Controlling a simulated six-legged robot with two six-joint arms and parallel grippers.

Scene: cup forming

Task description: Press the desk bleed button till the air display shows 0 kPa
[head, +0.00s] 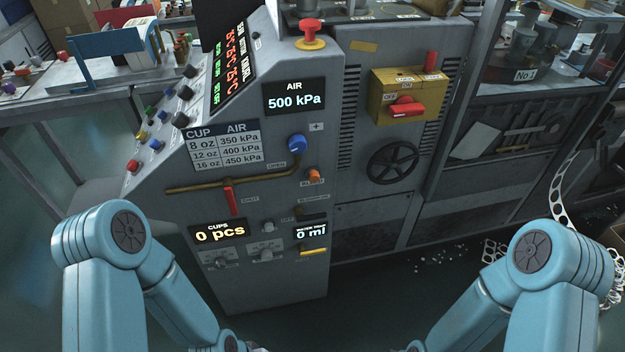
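The air display (294,96) on the grey desk reads 500 kPa. The orange bleed button (313,174) sits below and to the right of it, with a small label under it that seems to read BLEED. A blue knob (297,144) is just above the button, at the end of a brass pipe. My two blue arms come in at the lower left and lower right and bend down toward the bottom edge. Both grippers are below the picture, so I cannot see their fingers. Nothing touches the bleed button.
A red mushroom button (311,33) tops the desk. A red lever (229,200) hangs from the pipe. A pressure table (224,146) is left of the display. The cups display (219,231) reads 0 pcs. A yellow switch box (408,95) and black handwheel (392,163) are right.

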